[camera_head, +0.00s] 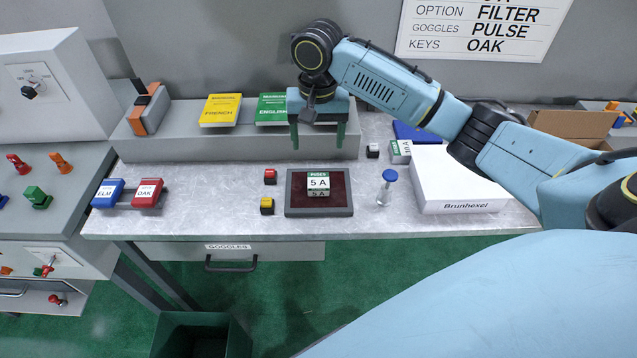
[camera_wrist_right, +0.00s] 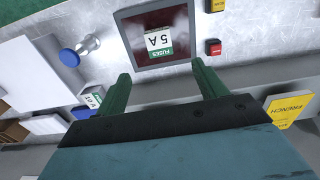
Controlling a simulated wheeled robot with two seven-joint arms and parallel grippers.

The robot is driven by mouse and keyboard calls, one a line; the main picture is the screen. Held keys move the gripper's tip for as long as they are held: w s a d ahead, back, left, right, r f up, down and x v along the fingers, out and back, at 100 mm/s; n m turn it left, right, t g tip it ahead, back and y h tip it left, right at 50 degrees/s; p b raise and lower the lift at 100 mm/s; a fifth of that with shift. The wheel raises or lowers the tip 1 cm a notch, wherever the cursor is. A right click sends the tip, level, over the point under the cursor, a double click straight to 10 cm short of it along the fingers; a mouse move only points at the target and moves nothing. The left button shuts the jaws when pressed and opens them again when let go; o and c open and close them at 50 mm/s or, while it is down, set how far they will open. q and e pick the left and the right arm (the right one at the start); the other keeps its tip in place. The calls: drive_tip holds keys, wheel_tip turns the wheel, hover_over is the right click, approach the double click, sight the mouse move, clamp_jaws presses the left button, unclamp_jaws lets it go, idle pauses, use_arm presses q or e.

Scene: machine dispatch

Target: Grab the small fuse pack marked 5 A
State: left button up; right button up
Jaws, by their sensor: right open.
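The small fuse pack marked 5 A (camera_head: 318,184) has a white face with a green band reading FUSES. It stands on the dark red pad of a grey-framed tray (camera_head: 290,202) on the bench. My right gripper (camera_head: 319,140) is open and empty, above the bench behind the tray, apart from the pack. In the right wrist view the pack (camera_wrist_right: 159,42) lies ahead of the two green fingers (camera_wrist_right: 160,85), roughly between their lines. A second pack with a green band (camera_head: 400,151), marked 10 A, stands farther back to the right. My left gripper is not in view.
A blue-topped stamp (camera_head: 388,184) and a white Brunhexel box (camera_head: 460,185) stand right of the tray. A grey raised ledge (camera_head: 190,143) with manuals runs behind.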

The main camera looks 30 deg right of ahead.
hover_over(319, 180)
drive_tip(key=f, duration=0.7)
drive_tip(key=shift+w+d+f, duration=0.1)
drive_tip(key=shift+w, duration=0.1)
drive_tip(key=shift+s+f+b, duration=0.15)
drive_tip(key=shift+f+b, duration=0.2)
drive_tip(key=shift+f, duration=2.55)
drive_tip(key=shift+r, duration=0.1)
drive_tip(key=c, duration=1.1)
